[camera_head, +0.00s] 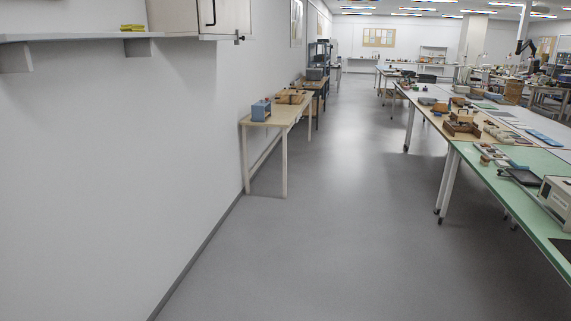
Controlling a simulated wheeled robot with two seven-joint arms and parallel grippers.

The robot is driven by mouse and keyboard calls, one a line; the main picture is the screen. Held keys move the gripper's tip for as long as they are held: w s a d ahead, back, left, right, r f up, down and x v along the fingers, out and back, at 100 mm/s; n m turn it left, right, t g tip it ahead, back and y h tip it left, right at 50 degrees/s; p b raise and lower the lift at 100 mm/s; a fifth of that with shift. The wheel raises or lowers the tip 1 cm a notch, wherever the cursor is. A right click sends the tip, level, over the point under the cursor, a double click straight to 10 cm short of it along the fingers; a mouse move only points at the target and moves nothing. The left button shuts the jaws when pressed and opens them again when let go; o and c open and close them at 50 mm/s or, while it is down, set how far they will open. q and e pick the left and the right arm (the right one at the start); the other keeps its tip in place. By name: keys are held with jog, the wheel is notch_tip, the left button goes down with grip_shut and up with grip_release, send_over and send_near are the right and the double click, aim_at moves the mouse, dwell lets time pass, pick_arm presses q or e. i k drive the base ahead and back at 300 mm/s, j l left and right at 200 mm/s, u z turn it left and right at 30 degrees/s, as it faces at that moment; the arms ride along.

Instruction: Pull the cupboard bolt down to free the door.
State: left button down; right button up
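A pale cupboard (178,17) stands on a wall shelf at the top left, cut off by the top edge of the view. Its door looks closed and has a dark bar handle (211,12). A small dark metal bolt (239,38) shows at the cupboard's lower right corner, by the shelf end. Its exact position is too small to tell. Neither of my grippers is in view.
The white shelf (70,37) on brackets carries a small yellow object (132,27). A wooden table (270,121) with a blue box (261,110) stands along the wall. Long cluttered worktables (520,190) line the right. The grey floor between is clear.

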aim_at(237, 42)
jog(key=i+u, duration=0.35)
jog(key=i, duration=1.15)
jog(key=i+j+z, duration=0.15)
jog(key=i, duration=0.35)
jog(key=i+z, duration=0.1)
jog(key=i, duration=0.4)
jog(key=i+j+z, duration=0.15)
jog(key=i, duration=0.35)
jog(key=i+j+z, duration=0.65)
jog(key=i, duration=0.25)
jog(key=j, duration=0.1)
